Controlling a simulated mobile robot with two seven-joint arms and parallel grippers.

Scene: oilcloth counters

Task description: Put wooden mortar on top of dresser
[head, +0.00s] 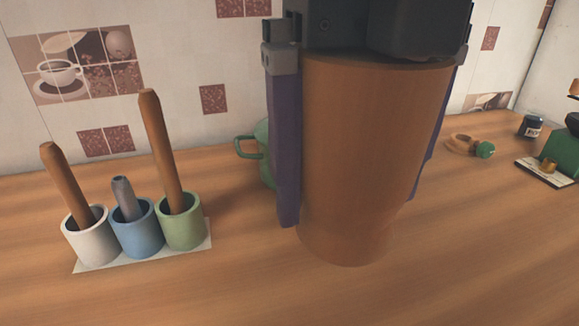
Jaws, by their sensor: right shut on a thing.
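The wooden mortar (372,165), a tall brown cup-like vessel, fills the middle of the head view and stands upright. My right gripper (365,150) comes down from above, with one purple finger on each side of it, and is shut on it. I cannot tell whether its base touches the wooden counter (240,285). My left gripper is not in view. No dresser can be made out.
Left are white, blue and green cups (137,236) on a pale sheet, holding upright handles. A green mug (251,147) is partly hidden behind the mortar. At right are a ring-shaped item with a green end (470,146), a dark jar (531,126) and a green device (562,150).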

